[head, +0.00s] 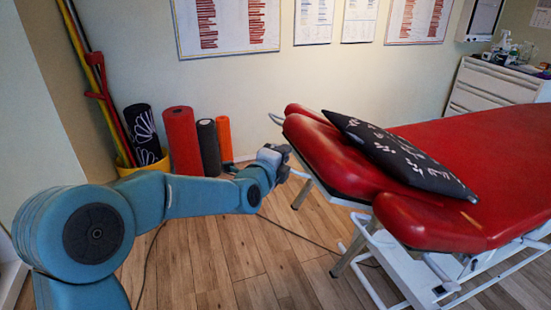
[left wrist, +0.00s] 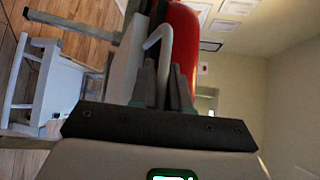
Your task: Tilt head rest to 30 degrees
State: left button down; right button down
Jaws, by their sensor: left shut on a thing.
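The head rest (head: 325,158) is the red padded end section of the treatment table, in the middle of the head view. Its exact angle cannot be read. My left gripper (head: 284,162) is at its near left edge, low beside the padding. In the left wrist view, the gripper's two dark fingers (left wrist: 163,84) are close together around a pale bent metal handle (left wrist: 158,38), beside the red padding (left wrist: 183,35). The gripped part is mostly hidden between the fingers. My right gripper is in neither view.
A black patterned pillow (head: 395,155) lies across the head rest and the red table top (head: 490,135). The table's white frame (head: 400,262) stands on a wooden floor (head: 225,245). Foam rollers (head: 182,140) stand by the wall. A white drawer cabinet (head: 487,86) is at the back right.

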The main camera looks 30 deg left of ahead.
pick_arm(q)
jog(key=c, duration=1.2)
grip_release()
jog(key=shift+s, duration=0.1)
jog(key=s+d+r, duration=0.1)
jog(key=s+r, duration=0.1)
jog(key=s, duration=1.4)
jog(key=shift+d, duration=0.2)
